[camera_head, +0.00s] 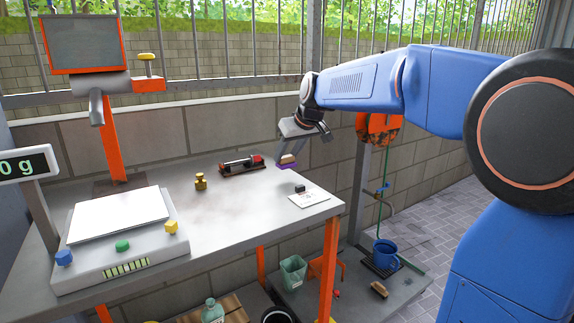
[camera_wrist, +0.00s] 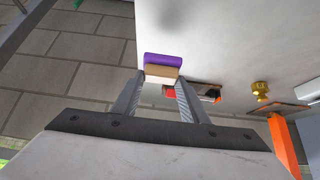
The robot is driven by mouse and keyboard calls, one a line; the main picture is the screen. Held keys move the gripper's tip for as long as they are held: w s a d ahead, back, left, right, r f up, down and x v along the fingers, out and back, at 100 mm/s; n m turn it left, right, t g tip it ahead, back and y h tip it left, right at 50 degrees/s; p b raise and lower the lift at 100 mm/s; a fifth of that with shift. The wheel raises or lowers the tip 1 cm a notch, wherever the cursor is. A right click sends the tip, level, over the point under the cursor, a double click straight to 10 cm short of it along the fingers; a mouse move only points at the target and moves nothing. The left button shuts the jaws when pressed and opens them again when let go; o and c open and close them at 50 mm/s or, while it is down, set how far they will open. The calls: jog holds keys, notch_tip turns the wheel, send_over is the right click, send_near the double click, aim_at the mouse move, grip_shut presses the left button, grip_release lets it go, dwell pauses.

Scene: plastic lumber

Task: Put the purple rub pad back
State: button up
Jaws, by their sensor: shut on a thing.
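The purple rub pad (camera_head: 286,165) has a purple face and a tan wooden back. My gripper (camera_head: 291,150) is shut on it at the back right of the grey table (camera_head: 225,220). In the wrist view the purple face (camera_wrist: 163,59) points away from my gripper (camera_wrist: 160,78), and the tan back sits between the two fingertips. I cannot tell whether the pad touches the table or hangs just above it. A white card (camera_head: 318,200) with a small black block (camera_head: 300,188) on it lies near the table's right corner.
A black and red tool (camera_head: 242,165) lies at the table's back edge, left of the pad. A brass weight (camera_head: 201,182) stands left of it. A scale (camera_head: 125,247) fills the left end. The middle of the table is clear.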

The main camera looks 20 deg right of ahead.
aim_at(289, 161)
jog(key=shift+f, duration=1.85)
jog(key=shift+f, duration=0.1)
jog(key=o, duration=1.4)
jog(key=shift+r, duration=0.2)
jog(key=v, duration=1.2)
jog(key=shift+d, duration=0.1)
jog(key=s+d+f+m, duration=0.1)
jog(key=s+f, duration=0.7)
jog(key=s, duration=0.4)
jog(key=s+d+f+m+g+h, duration=0.1)
jog(key=s+d+f, duration=0.1)
jog(key=s+f, duration=0.6)
jog(key=s+d+f+m+g+h, duration=0.1)
jog(key=s+f, duration=0.7)
jog(key=s, duration=0.8)
jog(key=shift+s+d+m, duration=0.25)
jog(key=shift+d+m, duration=0.05)
